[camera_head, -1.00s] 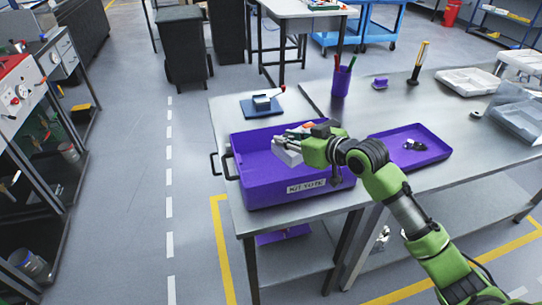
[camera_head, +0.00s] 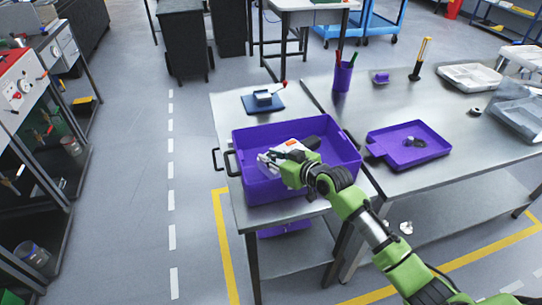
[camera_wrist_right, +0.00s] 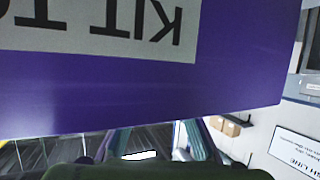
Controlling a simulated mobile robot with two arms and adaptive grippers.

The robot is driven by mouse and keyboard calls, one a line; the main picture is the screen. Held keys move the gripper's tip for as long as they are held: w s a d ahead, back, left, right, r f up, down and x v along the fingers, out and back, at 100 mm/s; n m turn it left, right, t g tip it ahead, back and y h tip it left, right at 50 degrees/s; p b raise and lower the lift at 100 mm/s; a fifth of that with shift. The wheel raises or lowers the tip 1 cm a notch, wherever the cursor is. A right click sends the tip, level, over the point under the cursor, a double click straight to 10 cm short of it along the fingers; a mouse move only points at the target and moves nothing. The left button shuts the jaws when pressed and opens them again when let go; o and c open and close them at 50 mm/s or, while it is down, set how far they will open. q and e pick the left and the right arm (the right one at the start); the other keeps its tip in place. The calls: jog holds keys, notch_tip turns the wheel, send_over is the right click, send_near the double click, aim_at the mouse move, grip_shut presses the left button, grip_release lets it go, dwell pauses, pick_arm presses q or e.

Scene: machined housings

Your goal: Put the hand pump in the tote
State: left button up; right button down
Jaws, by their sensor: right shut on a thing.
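The purple tote (camera_head: 262,190) stands at the near left of the steel bench. In the right wrist view its labelled outer wall (camera_wrist_right: 235,60) fills the upper part, upside down and very close. My right gripper (camera_head: 268,161) reaches over the near wall into the tote's open top. It is shut on a white, orange and black thing, which I take for the hand pump (camera_head: 292,145). The jaws' contact with it is partly hidden, and whether it touches the tote's floor cannot be told. My left gripper is not in view.
Behind the tote lies a blue plate (camera_head: 264,103) bearing a metal block with a red-tipped lever. To the right is a shallow purple tray (camera_head: 435,147) holding small dark parts. A purple pen cup (camera_head: 342,78) stands farther back. Bench surface between them is clear.

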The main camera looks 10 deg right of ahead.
jog(key=shift+f+b, duration=0.35)
jog(key=shift+f, duration=0.2)
jog(key=c, duration=1.8)
grip_release()
jog(key=shift+r, duration=0.25)
jog(key=shift+r+p, duration=0.5)
jog(key=shift+p, duration=0.05)
jog(key=shift+b+v, duration=0.85)
jog(key=shift+v, duration=5.1)
